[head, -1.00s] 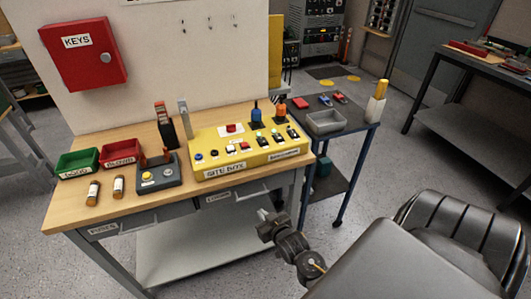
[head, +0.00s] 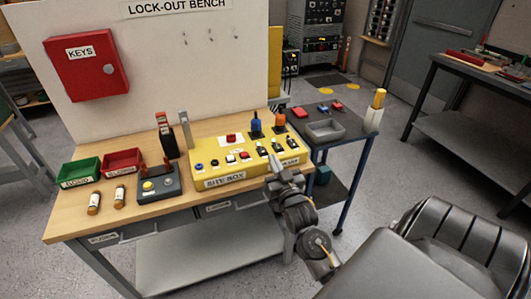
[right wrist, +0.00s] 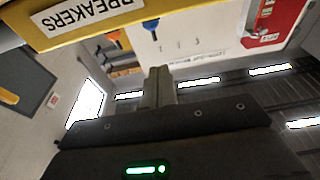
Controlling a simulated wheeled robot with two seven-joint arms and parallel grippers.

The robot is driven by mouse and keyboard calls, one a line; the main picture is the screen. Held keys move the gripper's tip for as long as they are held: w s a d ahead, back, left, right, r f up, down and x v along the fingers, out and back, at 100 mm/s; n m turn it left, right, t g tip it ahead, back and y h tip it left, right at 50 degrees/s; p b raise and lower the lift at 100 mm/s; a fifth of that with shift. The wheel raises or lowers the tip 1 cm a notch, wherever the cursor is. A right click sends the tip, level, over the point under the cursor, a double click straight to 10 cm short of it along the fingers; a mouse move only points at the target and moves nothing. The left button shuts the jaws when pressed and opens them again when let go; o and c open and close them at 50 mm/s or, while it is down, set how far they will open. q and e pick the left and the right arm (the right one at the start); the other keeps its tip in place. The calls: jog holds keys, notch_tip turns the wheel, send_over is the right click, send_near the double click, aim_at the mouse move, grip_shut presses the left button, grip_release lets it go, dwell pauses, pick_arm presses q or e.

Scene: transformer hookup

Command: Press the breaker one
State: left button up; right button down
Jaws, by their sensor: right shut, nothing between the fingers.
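The yellow site box (head: 197,180) stands on the wooden bench, its front labelled SITE BOX. A row of small black-and-white breaker switches (head: 276,146) sits on its right part. My right gripper (head: 273,161) is shut and empty, in front of the box's right end, just below the breakers. It partly covers the BREAKERS label there; contact cannot be told. In the right wrist view the shut fingers (right wrist: 160,84) are in the middle, with the BREAKERS label (right wrist: 85,16) at upper left. The breakers themselves do not show there. My left gripper is not in view.
A blue handle (head: 256,122) and an orange handle (head: 280,119) stand behind the breakers. A grey switch box (head: 158,184), green bin (head: 79,172) and red bin (head: 123,161) are to the left. A side table with a grey tray (head: 325,130) is at right.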

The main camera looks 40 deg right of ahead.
aim_at(265, 158)
jog(key=p+x, duration=0.2)
jog(key=x, duration=0.6)
jog(key=shift+w+d+r, duration=0.15)
jog(key=shift+w+r, duration=0.1)
jog(key=shift+w, duration=0.05)
jog(key=f, duration=0.3)
jog(key=shift+s, duration=0.25)
jog(key=shift+s+f, duration=0.1)
jog(key=shift+f, duration=0.6)
